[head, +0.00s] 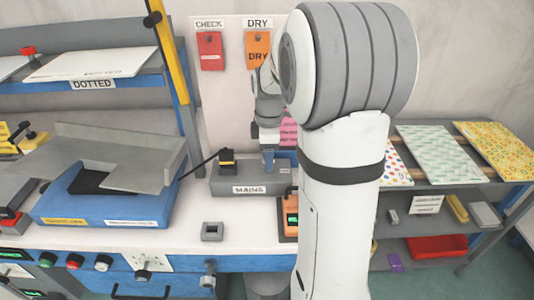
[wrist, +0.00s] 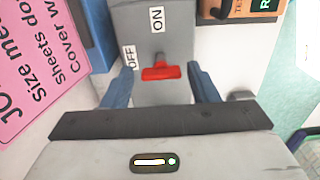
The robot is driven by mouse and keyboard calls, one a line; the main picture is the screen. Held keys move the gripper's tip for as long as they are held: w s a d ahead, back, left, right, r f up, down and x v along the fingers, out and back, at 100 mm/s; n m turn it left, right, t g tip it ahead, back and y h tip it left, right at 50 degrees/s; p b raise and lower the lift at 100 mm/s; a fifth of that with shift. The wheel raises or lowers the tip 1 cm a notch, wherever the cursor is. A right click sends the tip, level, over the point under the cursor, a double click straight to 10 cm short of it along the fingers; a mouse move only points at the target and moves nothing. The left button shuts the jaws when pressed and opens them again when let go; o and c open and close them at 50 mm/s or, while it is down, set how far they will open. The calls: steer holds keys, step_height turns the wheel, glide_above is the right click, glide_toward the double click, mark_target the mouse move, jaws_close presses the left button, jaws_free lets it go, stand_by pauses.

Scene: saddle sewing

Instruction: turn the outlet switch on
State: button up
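The outlet box (head: 235,180) is a grey block labelled MAINS on the white worktop, and its grey top shows in the wrist view (wrist: 182,40). A red switch (wrist: 160,72) sits on it, with an OFF label (wrist: 129,57) to its left and an ON label (wrist: 157,19) farther up. My gripper (wrist: 160,69) is open, its two blue fingers on either side of the switch with gaps between. In the head view my gripper (head: 269,160) points down over the right part of the box. The switch is hidden there. I cannot tell whether the fingers touch the box.
A black and yellow plug (head: 227,160) with a black cable stands on the box's left part. A blue machine (head: 100,207) is to the left. An orange device with a green display (head: 291,218) is close on the right. A small grey block (head: 212,231) lies in front.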

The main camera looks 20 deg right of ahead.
steer(key=shift+a, duration=0.1)
steer(key=c, duration=0.8)
steer(key=shift+r, duration=0.1)
steer(key=shift+m, duration=0.4)
steer(key=m, duration=0.3)
steer(key=shift+m, duration=0.4)
steer(key=m, duration=0.4)
steer(key=shift+w+m+p, duration=0.1)
steer(key=shift+m+p, duration=0.2)
steer(key=m, duration=0.8)
steer(key=shift+r+m, duration=0.1)
steer(key=shift+m, duration=0.2)
